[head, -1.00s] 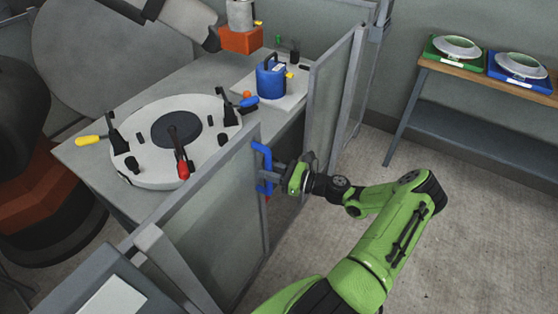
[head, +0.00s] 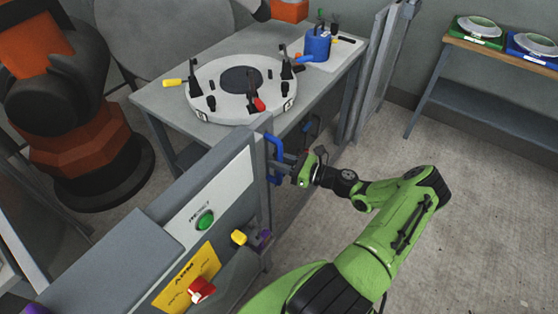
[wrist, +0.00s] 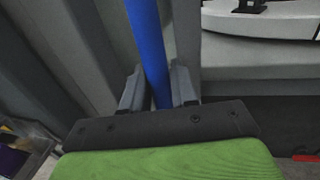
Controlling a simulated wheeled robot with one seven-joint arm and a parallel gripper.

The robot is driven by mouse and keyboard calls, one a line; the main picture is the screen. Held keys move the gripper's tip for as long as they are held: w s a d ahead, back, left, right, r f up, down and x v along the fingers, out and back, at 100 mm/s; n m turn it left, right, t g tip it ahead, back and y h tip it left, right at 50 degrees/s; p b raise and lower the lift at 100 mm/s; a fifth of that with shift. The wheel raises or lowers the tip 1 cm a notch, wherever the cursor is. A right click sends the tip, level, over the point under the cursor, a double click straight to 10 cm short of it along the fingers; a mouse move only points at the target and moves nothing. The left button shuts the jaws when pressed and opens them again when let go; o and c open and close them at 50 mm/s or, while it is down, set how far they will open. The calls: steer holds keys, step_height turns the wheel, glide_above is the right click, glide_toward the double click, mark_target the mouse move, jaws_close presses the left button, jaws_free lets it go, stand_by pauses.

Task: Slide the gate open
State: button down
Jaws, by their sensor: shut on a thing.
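The gate's upright grey edge frame (head: 263,196) stands beside the control panel in the head view, with most of the gate hidden by that panel. A blue bar handle (head: 274,160) is fixed to this frame. My gripper (head: 284,170) is shut on the handle, reaching in from the right. In the wrist view the blue handle (wrist: 147,45) runs upright between the two grey fingers of my gripper (wrist: 160,88). A gap lies between the gate's edge and the fixed fence panel (head: 376,75) further back.
A control panel (head: 236,182) with a green reset button (head: 205,220) and a red switch (head: 201,290) stands at the lower left. Behind the fence are a table (head: 160,118) with a round white mould (head: 205,88) and an orange robot (head: 75,145). Floor at right is clear.

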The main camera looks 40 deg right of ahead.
steer(key=shift+s+a, duration=0.1)
steer(key=shift+a, duration=0.15)
steer(key=c, duration=1)
jaws_free()
steer(key=v, duration=1.6)
steer(key=shift+f, duration=0.1)
